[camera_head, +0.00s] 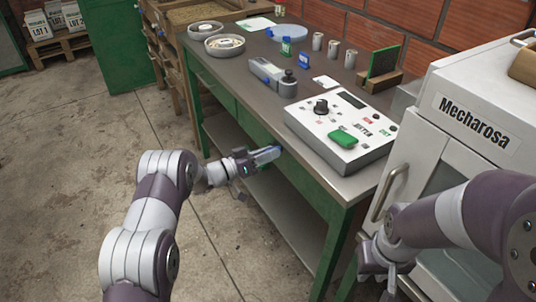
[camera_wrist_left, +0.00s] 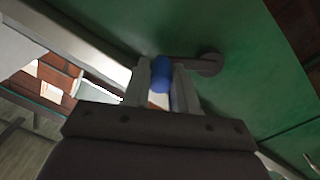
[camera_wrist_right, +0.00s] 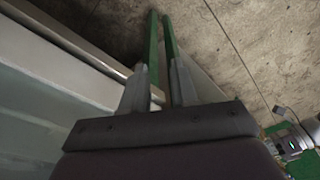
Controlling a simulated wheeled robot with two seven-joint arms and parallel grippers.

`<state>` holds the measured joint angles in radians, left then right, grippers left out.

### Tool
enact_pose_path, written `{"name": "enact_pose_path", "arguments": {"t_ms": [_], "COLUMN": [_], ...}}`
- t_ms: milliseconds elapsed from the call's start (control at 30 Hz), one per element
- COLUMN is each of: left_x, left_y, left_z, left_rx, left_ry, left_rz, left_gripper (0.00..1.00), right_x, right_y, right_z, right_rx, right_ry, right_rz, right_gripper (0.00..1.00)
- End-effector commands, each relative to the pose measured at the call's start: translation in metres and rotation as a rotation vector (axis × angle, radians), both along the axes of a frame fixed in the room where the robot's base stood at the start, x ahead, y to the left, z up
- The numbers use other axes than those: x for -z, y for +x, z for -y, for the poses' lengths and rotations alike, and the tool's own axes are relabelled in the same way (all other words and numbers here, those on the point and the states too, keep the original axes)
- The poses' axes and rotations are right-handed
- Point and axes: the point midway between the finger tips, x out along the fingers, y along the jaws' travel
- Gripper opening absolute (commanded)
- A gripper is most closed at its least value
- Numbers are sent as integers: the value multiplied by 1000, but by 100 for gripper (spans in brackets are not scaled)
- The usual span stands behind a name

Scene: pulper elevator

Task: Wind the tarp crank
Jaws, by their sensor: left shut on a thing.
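The tarp crank shows in the left wrist view as a grey arm with a round hub (camera_wrist_left: 210,62) on a green panel and a blue handle (camera_wrist_left: 161,75) at its other end. My left gripper (camera_wrist_left: 160,88) is shut on the blue handle, with one finger on each side. In the head view my left gripper (camera_head: 262,157) is at the front green side of the workbench, below its top; the crank's hub is hidden there. My right gripper (camera_head: 376,266) is low at the right, by the white cabinet, away from the crank. In its wrist view (camera_wrist_right: 157,85) its fingers are apart and empty.
The workbench top (camera_head: 225,75) carries a white control box (camera_head: 340,130) with a green pad, a grey device (camera_head: 272,78), bowls and several cups. The white Mecharosa cabinet (camera_head: 475,115) stands at the right, close to my right arm. The concrete floor (camera_head: 75,190) at the left is clear.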

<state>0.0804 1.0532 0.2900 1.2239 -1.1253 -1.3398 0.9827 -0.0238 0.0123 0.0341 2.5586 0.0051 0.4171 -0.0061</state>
Motion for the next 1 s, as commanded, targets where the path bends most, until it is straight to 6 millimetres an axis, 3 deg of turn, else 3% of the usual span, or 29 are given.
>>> {"name": "enact_pose_path", "arguments": {"t_ms": [33,67,133,233,267,400,500,567,633,700,800,900,933,1000], "left_x": [-1,-1,-1,-1,-1,-2,-2,-2,-1,-1,-1,-1,-1,-1], "left_y": [1,1,0,0,0,1,1,1,1,1,1,1,1,1], "left_z": [0,0,0,0,0,0,0,-1,-1,-1,-1,-1,-1,0], "left_rx": [-1,-1,-1,-1,0,-1,-1,-1,-2,-2,-2,-2,-2,-2], "left_ry": [-1,-1,-1,-1,-1,0,0,-1,0,0,0,0,0,0], "left_rz": [3,3,4,4,4,5,5,4,4,4,4,3,3,3], "left_gripper": [0,0,0,0,0,0,0,0,0,0,0,0,0,0], "right_x": [3,6,21,65,84,177,216,222,218,210,191,173,168,161], "right_y": [4,9,30,80,97,157,199,225,248,258,261,257,255,251], "right_z": [-2,-3,-12,-41,-56,-147,-204,-224,-236,-238,-227,-208,-203,-194], "right_rx": [-21,-48,-165,-495,-631,-1334,-1721,-1856,-1932,-1924,-1774,-1562,1486,1343], "right_ry": [-2,-6,-19,-62,-80,-197,-421,-654,-1009,-1412,-1981,-2413,2478,2563], "right_rz": [3,6,28,108,148,460,820,1035,1240,1365,1378,1248,-1188,-1065], "right_gripper": [10,0,0,0,0,0,0,0,0,0,0,0,0,0]}}
